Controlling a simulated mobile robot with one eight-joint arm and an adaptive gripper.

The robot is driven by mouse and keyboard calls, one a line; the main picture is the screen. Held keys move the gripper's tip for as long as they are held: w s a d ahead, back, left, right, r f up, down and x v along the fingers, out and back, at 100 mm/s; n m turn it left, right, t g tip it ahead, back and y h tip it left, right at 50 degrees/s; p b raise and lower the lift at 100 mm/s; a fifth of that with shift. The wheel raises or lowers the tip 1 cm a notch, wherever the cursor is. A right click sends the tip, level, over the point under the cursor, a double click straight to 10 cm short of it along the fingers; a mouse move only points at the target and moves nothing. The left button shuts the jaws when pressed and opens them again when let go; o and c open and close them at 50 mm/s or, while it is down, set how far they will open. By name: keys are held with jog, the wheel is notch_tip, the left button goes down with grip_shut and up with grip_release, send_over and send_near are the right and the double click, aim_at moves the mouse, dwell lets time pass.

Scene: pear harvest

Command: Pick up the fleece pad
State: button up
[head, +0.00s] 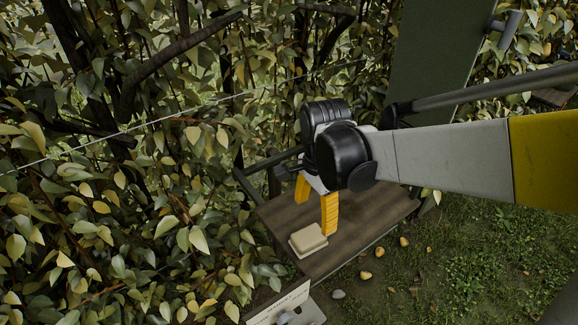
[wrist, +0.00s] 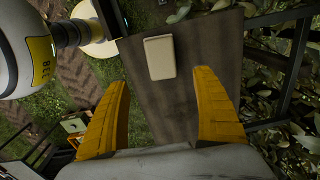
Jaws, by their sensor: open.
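The fleece pad, a small cream block with rounded edges (head: 308,239), lies flat on a brown wooden board (head: 375,213), near the board's front left edge. It also shows in the wrist view (wrist: 160,57), beyond my fingertips and between their lines. My gripper (head: 317,207) has two yellow fingers and points down over the board. In the wrist view my gripper (wrist: 162,82) is open, its fingers wide apart with nothing between them. The fingers do not appear to touch the pad.
Dense leafy branches (head: 150,200) crowd the left and back. A thin wire (head: 150,122) crosses them. A dark green panel (head: 435,55) stands behind the board. A white sign or box (head: 290,308) is at the bottom. Small fallen fruits (head: 366,275) lie on the grass. The board beside the pad is bare.

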aim_at(309, 235)
jog(key=f, duration=0.3)
jog(key=f+b, duration=0.1)
jog(key=f, duration=0.1)
jog(key=shift+a+f, duration=0.1)
jog(key=shift+a, duration=0.3)
notch_tip(309, 235, down, 6)
jog(key=shift+r+b, duration=0.15)
jog(key=shift+b, duration=0.45)
jog(key=c, duration=1.3)
